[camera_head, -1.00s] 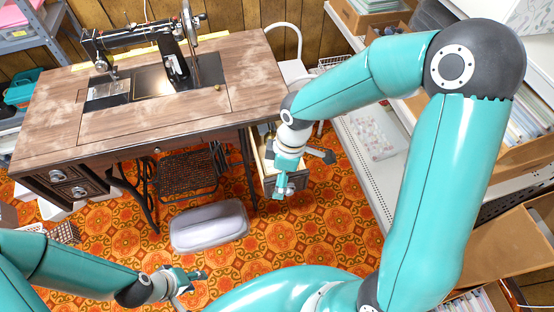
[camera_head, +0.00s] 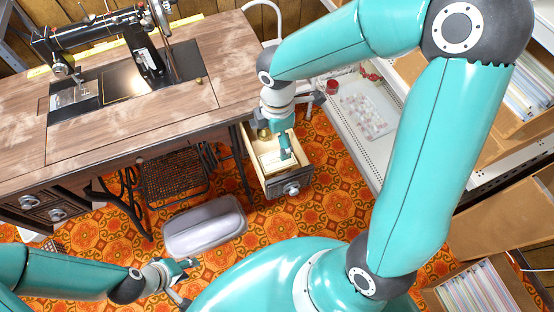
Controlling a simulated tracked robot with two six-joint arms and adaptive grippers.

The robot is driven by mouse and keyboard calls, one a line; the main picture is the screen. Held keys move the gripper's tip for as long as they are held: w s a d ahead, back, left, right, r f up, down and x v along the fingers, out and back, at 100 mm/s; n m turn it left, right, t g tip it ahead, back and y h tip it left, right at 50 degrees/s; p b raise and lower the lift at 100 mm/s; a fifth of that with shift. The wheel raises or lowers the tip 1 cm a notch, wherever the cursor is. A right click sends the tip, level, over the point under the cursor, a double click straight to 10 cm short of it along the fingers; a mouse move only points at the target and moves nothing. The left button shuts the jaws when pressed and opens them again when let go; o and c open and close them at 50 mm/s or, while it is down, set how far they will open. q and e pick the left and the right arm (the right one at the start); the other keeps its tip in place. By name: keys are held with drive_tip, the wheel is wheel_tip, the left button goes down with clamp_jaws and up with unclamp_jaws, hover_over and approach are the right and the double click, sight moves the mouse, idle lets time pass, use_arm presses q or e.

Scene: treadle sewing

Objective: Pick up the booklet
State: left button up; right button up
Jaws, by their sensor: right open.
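A pale, flat item (camera_head: 270,160), which looks like the booklet, lies in the open drawer (camera_head: 256,172) on the right side of the sewing table. My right gripper (camera_head: 297,128) is open and over the drawer, with one finger reaching down toward the pale item. That finger hides part of the item, and I cannot tell whether they touch. My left gripper (camera_head: 186,281) is low at the bottom left, apart from the drawer. Its fingers look spread and empty.
The sewing table (camera_head: 130,125) carries a black sewing machine (camera_head: 100,28). A grey lidded case (camera_head: 204,226) lies on the patterned carpet. A white shelf (camera_head: 345,135) stands right of the drawer. Open cardboard boxes (camera_head: 480,285) stand at lower right.

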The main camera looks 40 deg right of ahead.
sight(277, 159)
wheel_tip(277, 159, down, 10)
drive_tip(key=shift+r+b, duration=0.1)
drive_tip(key=shift+b, duration=0.95)
drive_tip(key=shift+c, duration=0.4)
drive_tip(key=c, duration=1.1)
drive_tip(key=shift+c, duration=0.2)
drive_tip(key=shift+r, duration=0.15)
